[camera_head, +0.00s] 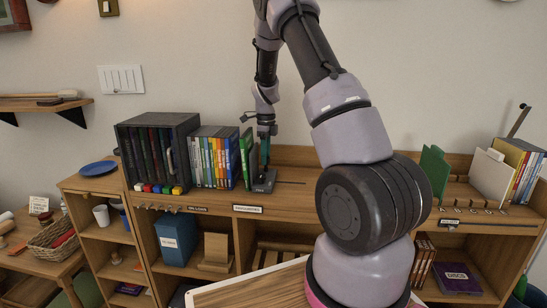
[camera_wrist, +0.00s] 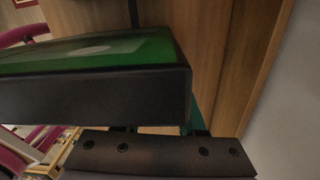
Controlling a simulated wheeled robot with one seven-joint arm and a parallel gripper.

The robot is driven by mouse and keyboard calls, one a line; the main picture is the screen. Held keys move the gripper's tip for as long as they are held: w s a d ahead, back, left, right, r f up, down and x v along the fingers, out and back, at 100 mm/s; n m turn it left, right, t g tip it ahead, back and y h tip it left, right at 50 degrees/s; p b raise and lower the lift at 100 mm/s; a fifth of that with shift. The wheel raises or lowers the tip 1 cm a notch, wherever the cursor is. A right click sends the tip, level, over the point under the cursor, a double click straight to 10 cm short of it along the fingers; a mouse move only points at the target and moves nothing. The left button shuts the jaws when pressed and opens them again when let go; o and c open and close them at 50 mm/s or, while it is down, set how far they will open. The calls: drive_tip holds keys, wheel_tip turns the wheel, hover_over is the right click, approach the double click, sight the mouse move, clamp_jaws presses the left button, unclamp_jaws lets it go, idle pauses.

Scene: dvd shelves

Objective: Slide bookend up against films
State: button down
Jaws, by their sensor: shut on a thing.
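The bookend (camera_head: 262,184) has a dark grey base on the shelf top and a teal upright that my gripper (camera_head: 266,133) is shut on from above. Part of the teal upright also shows in the wrist view (camera_wrist: 197,117). A row of films (camera_head: 212,160) with coloured spines stands to the left. A green case (camera_head: 246,158) stands at the row's right end, just left of the bookend. I cannot tell whether bookend and green case touch. In the wrist view a green case with a black edge (camera_wrist: 95,95) looms close beside my dark finger (camera_wrist: 160,152).
A dark crate (camera_head: 158,150) of films stands left of the row, with coloured blocks before it. A blue plate (camera_head: 98,168) lies further left. The shelf top right of the bookend has a dark slot line and looks clear up to my arm.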

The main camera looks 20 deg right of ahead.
drive_tip(key=shift+d, duration=0.1)
drive_tip(key=c, duration=0.5)
unclamp_jaws()
wheel_tip(320, 180, up, 11)
drive_tip(key=shift+w, duration=0.15)
drive_tip(key=shift+d+f, duration=0.1)
